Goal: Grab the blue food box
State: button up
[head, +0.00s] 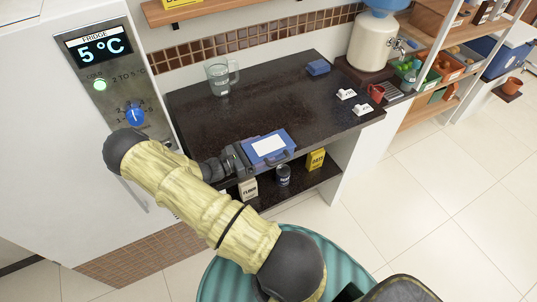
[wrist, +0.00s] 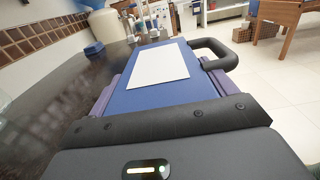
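The blue food box (head: 268,147) has a white label on top and a dark handle on its right side. In the head view it is at the front edge of the dark counter. My gripper (head: 235,160) is at its near left end. In the wrist view the blue box (wrist: 150,92) fills the middle, lined up with my gripper (wrist: 165,90). Purple strips run close along both sides of the box, with no clear gap. I cannot tell whether the fingers press on it, or whether the box rests on the counter. Its underside is hidden.
The dark counter (head: 215,125) also holds a glass mug (head: 220,76), a small blue block (head: 318,67) and a red cup (head: 376,92). A flour bag (head: 248,189), a can (head: 283,175) and a yellow box (head: 316,159) stand on the shelf below. The fridge (head: 50,130) is at left; floor is open at right.

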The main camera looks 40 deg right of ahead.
jog(key=c, duration=0.5)
jog(key=shift+r, duration=0.45)
jog(key=c, duration=0.3)
notch_tip(320, 180, up, 9)
jog(key=shift+r+b, duration=0.1)
jog(key=shift+b, duration=0.95)
jog(key=c, duration=0.3)
jog(key=shift+c, duration=0.2)
